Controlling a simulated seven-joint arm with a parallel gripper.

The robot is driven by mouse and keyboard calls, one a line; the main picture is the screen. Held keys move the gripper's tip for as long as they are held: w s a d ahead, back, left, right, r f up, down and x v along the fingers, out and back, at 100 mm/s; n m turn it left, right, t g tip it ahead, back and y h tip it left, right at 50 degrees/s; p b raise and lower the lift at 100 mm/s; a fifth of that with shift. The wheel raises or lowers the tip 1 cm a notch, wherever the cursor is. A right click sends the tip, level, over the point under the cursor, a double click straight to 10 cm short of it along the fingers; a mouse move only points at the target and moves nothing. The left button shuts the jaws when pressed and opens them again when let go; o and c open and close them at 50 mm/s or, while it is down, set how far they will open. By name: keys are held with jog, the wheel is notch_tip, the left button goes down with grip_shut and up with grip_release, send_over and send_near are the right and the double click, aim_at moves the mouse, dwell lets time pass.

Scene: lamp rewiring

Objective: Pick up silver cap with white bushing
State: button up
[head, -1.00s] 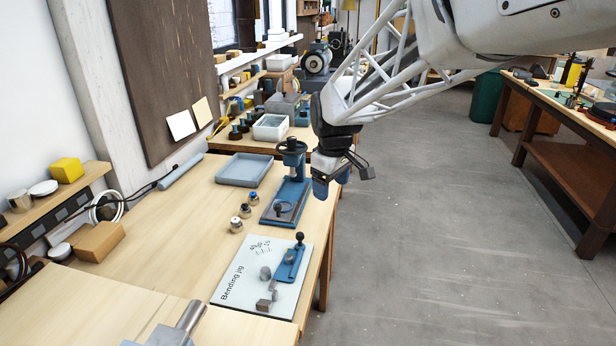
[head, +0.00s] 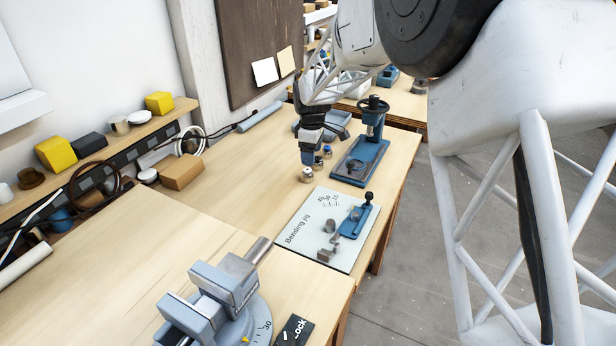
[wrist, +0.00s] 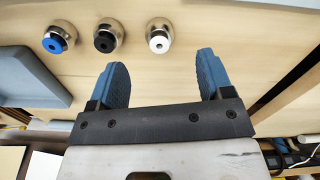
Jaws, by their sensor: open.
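The silver cap with white bushing (wrist: 159,38) stands on the wooden bench in the wrist view, at the right end of a row of three caps. It also shows in the head view (head: 306,175), nearest the bending jig. The cap with black bushing (wrist: 107,38) is in the middle and the one with blue bushing (wrist: 58,38) is at the left. My gripper (wrist: 161,75) is open and empty. In the wrist view its blue fingers point toward the caps, with the white-bushing cap ahead of the gap between them. In the head view my gripper (head: 308,158) is above and beside the caps.
A bending jig board (head: 297,232) lies in front of the caps. A blue press (head: 352,170) stands to their right. A grey tray (wrist: 28,75) is at the left in the wrist view. A vise (head: 225,290) is on the near bench.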

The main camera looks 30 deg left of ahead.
aim_at(307, 170)
jog(key=shift+a+f, duration=0.35)
jog(key=shift+a, duration=0.3)
jog(key=shift+f, duration=1.3)
jog(key=shift+a+f, duration=0.1)
jog(key=shift+f, duration=2.5)
jog(key=c, duration=1.1)
